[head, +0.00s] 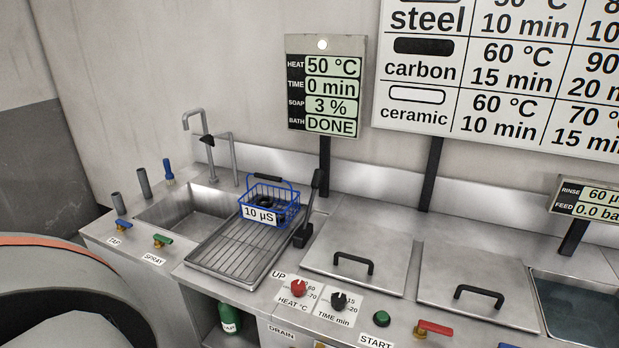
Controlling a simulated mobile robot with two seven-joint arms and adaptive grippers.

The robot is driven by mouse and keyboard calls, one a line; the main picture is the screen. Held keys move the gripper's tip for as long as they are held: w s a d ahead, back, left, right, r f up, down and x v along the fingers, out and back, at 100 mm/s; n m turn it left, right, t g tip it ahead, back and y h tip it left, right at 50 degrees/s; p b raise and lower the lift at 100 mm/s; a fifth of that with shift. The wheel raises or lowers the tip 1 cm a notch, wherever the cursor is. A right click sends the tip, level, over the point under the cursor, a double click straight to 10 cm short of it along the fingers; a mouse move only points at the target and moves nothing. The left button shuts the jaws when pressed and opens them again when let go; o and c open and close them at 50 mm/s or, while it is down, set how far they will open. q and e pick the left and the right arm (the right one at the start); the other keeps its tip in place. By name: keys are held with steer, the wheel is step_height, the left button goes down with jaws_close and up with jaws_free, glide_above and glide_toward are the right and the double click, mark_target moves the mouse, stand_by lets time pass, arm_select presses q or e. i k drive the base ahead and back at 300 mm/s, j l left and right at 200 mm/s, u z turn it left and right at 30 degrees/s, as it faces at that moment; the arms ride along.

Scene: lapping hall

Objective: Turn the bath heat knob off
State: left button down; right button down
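The red bath heat knob (299,287) sits on the front of the steel counter, on a white plate marked "HEAT °C" with 60 and 70 readable. Its exact pointer setting is too small to tell. The black time knob (339,300) is just right of it. The bath display (324,95) on a post behind reads heat 50 °C, time 0 min, soap 3 %, bath DONE, with a lit white lamp on top. Neither of my grippers is in view.
A blue wire basket (269,202) tagged "10 µS" stands on the draining rack (222,262). Two lids (335,272) (465,297) with black handles lie shut behind the controls. A green button (382,318) and red lever (435,328) are further right. A sink (185,212) is left.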

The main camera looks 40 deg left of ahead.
mark_target(298, 288)
steer(key=u, duration=1.25)
